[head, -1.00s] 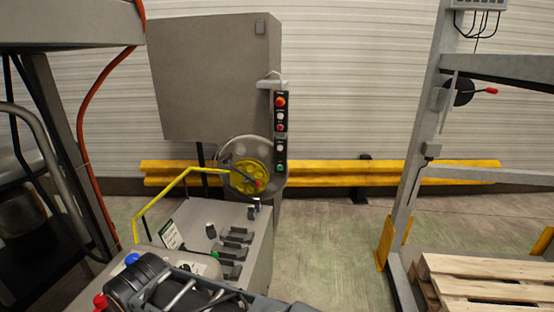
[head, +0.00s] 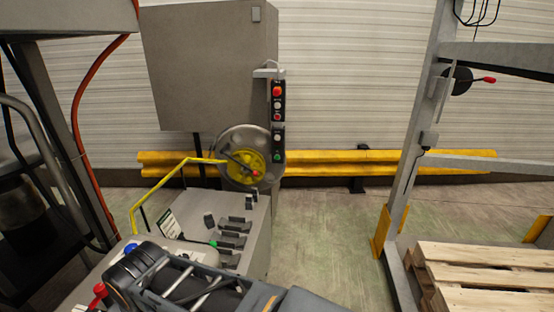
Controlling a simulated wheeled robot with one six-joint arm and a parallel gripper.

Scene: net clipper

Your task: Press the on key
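A narrow upright control strip (head: 278,126) hangs at the right side of a grey cabinet. It carries a large red button (head: 277,91) at the top, a pale button (head: 277,105), a smaller red button (head: 277,117), and in its lower half a pale button and a green button (head: 277,157). The labels are too small to read, so I cannot tell which is the on key. Black and grey arm parts, seemingly mine, reach across the bottom edge. No gripper fingertips show, and nothing touches the strip.
A grey console (head: 240,240) with dark switches stands below a reel with a yellow hub (head: 245,165). A bent yellow rail (head: 160,185) rises left of it. A yellow barrier (head: 330,163) runs along the wall. Wooden pallets (head: 480,265) lie lower right. Floor between is clear.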

